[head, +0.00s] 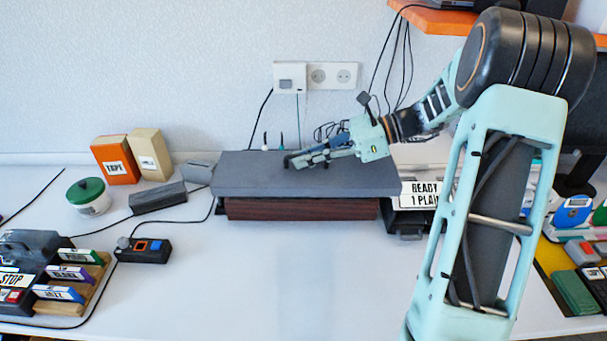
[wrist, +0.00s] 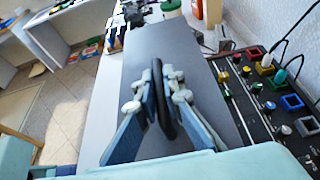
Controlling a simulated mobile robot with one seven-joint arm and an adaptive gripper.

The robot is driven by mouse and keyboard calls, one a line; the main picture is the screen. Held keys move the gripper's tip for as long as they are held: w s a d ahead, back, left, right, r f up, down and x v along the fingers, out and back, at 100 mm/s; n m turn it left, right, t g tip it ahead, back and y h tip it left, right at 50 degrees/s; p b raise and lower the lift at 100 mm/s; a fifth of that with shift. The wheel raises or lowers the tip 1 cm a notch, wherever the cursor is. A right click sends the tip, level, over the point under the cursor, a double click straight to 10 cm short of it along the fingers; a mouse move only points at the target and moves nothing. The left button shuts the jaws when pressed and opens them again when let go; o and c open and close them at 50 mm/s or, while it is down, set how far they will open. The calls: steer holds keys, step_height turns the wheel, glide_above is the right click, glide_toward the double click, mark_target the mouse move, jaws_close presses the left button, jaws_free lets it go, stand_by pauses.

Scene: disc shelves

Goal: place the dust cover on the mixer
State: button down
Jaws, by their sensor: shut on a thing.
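The dust cover (head: 240,178) is a flat dark grey slab, lying roughly level in the middle of the head view. My gripper (head: 292,162) is at its top, with the fingers shut on a black bar handle (wrist: 161,100) on the cover, as the wrist view shows. The cover also fills the middle of the wrist view (wrist: 150,52). The mixer (wrist: 255,110) shows as a dark strip with knobs and coloured square sockets along the cover's right side there. The rest of the mixer is hidden. I cannot tell whether the cover touches it.
A reddish-brown slatted front (head: 300,209) shows under the cover. A box labelled "READY 1 PLAIN" (head: 420,195) stands right of it. Cables rise behind. A small black control box (head: 143,250), a green-lidded jar (head: 88,196) and orange box (head: 116,160) stand left. The front table is clear.

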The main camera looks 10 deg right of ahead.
steer(key=w+f, duration=0.2)
steer(key=w, duration=0.1)
steer(key=w+f, duration=0.3)
steer(key=w+f+b, duration=0.1)
steer(key=w+f, duration=0.1)
steer(key=w, duration=0.1)
steer(key=shift+w+d+f, duration=0.2)
steer(key=shift+d+f, duration=0.2)
steer(key=shift+w+f+b, duration=0.15)
steer(key=shift+f+b, duration=0.15)
steer(key=shift+f, duration=1.3)
steer(key=shift+f, duration=0.15)
steer(key=c, duration=2.1)
jaws_free()
steer(key=p+v, duration=0.1)
steer(key=v, duration=1.1)
